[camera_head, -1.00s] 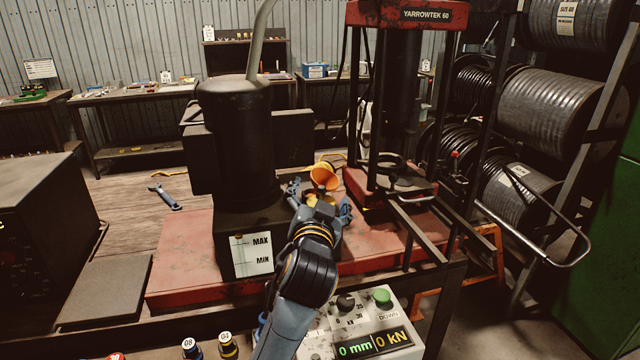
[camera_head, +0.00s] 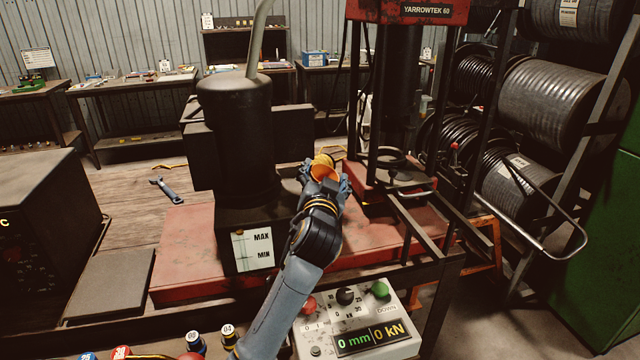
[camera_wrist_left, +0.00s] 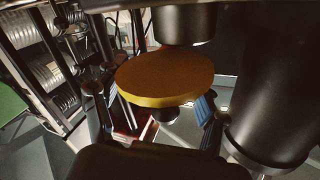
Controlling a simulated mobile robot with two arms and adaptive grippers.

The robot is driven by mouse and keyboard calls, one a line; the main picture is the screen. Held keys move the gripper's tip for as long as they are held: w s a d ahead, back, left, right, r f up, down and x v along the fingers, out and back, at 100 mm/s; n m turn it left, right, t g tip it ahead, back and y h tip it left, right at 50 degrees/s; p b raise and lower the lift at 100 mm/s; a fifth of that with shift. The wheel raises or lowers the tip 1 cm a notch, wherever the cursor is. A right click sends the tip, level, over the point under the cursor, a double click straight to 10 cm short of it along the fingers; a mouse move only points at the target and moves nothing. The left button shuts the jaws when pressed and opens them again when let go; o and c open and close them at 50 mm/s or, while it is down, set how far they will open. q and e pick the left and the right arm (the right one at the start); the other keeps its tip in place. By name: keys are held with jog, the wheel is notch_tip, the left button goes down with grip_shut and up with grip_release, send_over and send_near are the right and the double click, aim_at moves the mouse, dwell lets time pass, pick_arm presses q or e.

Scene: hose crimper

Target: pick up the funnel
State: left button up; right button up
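The funnel (camera_head: 325,170) is orange-yellow and shows just beyond my left gripper in the head view, right of the dark upright cylinder. My left gripper (camera_head: 324,180) reaches up to it, with its fingers spread on either side of it and hiding its lower part. In the left wrist view, a round orange-yellow disc (camera_wrist_left: 165,78), which looks like the funnel's wide part, lies between and beyond the separated fingers (camera_wrist_left: 150,110). The right finger's blue pad overlaps its edge in the picture; I cannot tell whether they touch. My right gripper is not in view.
The dark cylinder (camera_head: 236,130) stands close left of my gripper, and the press frame (camera_head: 400,110) close right. A control box (camera_head: 350,312) is below, near my forearm. A blue wrench (camera_head: 166,192) lies on the wooden surface. Hose reels (camera_head: 555,90) stand at right.

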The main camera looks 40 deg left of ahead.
pick_arm(q)
jog(key=c, duration=0.7)
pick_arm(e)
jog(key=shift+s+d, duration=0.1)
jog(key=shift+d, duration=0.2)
